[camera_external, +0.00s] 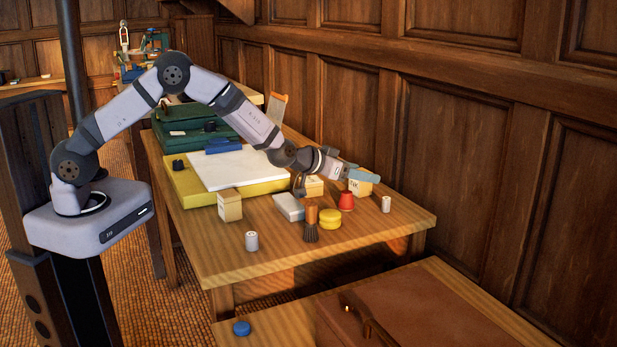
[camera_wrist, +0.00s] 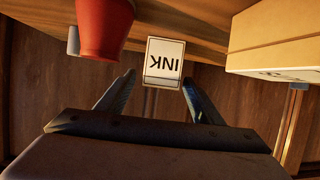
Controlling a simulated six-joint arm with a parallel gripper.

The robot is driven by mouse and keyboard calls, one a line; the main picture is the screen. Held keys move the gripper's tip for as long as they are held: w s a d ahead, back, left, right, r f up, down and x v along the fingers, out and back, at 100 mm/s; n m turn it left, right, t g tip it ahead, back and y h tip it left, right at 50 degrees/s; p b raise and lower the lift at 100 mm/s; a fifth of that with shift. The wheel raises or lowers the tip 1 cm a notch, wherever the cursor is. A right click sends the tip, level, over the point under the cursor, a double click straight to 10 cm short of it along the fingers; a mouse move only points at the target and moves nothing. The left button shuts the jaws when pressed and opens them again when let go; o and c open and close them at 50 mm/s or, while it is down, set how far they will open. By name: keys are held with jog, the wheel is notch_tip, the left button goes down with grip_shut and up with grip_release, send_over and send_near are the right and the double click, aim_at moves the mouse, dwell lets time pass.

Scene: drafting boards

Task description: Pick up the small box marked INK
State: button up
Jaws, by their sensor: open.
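The small box marked INK (camera_wrist: 165,53) shows in the wrist view just beyond the fingertips, its white lettered face upside down and roughly centred between them. In the outside view the box (camera_external: 359,188) is cream, at the right part of the wooden table, partly covered by a finger. My gripper (camera_external: 362,175) is at this box; its fingers (camera_wrist: 157,88) are spread on either side of the label in the wrist view. Nothing shows held. I cannot tell whether a finger touches the box.
A red object (camera_external: 346,201) stands close in front of the box and looms top left in the wrist view (camera_wrist: 103,28). Another cream box (camera_external: 314,186) is to the left. A white cylinder (camera_external: 386,204), yellow round object (camera_external: 329,218) and brush (camera_external: 311,226) are nearby.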

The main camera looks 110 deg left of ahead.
jog(key=shift+w+a+f, duration=0.15)
jog(key=shift+w+a, duration=0.05)
jog(key=c, duration=1.2)
notch_tip(320, 180, up, 10)
jog(key=shift+r+p, duration=0.15)
jog(key=shift+p, duration=0.85)
